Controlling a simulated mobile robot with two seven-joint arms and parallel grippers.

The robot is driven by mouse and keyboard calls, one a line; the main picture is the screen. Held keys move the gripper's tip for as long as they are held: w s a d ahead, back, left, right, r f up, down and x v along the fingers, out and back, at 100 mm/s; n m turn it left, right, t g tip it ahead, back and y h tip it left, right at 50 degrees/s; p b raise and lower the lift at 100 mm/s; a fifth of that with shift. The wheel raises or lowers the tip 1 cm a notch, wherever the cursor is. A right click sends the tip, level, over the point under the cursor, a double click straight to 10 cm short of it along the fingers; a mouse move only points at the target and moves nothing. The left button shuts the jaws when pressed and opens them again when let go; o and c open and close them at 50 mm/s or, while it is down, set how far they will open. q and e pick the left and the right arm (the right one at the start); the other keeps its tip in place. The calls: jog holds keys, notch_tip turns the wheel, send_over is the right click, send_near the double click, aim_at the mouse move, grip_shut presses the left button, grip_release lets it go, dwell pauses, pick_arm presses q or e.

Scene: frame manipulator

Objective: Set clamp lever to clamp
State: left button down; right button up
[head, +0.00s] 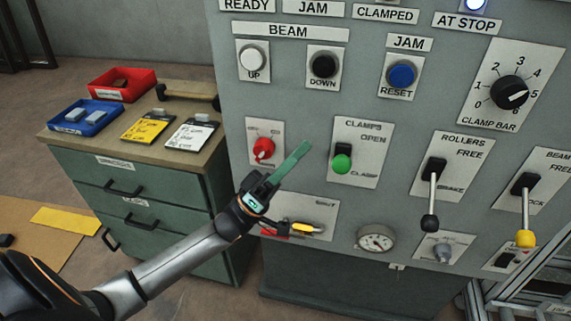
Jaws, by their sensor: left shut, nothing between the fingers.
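The clamp lever has a green ball knob (341,163) just below its black base (344,149), on a white plate (374,140) marked CLAMPS, OPEN and CLAMP. The knob shows nearer the CLAMP word than the OPEN word. The lever's shaft is mostly hidden behind the knob, so its exact angle is hard to tell. My left gripper (305,147) has green fingers that are shut and empty. Its tips point up and right, left of the clamp plate and apart from the knob in the picture. My right gripper is not in view.
A red rotary switch (263,148) is left of my fingers. A yellow-handled switch (303,227) is below them. The black-knobbed rollers lever (431,200) and yellow-knobbed beam lever (525,215) are to the right. A workbench (75,143) with trays stands at left.

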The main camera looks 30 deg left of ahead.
aim_at(342, 160)
pick_arm(q)
jog(key=shift+w+d+f, duration=0.1)
jog(key=shift+w+d, duration=0.1)
jog(key=shift+d, duration=0.55)
jog(key=shift+w+d+r, duration=0.1)
jog(key=shift+w+d, duration=0.1)
jog(key=shift+d, duration=0.5)
jog(key=shift+w+d+f, duration=0.1)
jog(key=shift+w+d, duration=0.1)
jog(key=shift+d, duration=0.55)
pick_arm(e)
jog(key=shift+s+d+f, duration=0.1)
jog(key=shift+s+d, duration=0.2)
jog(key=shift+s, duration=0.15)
pick_arm(q)
jog(key=shift+f, duration=0.1)
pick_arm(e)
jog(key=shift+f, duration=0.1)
pick_arm(q)
jog(key=shift+s+f+m+g+h+b, duration=0.25)
jog(key=shift+m+g+h+b, duration=0.25)
jog(key=shift+m+h+b, duration=0.35)
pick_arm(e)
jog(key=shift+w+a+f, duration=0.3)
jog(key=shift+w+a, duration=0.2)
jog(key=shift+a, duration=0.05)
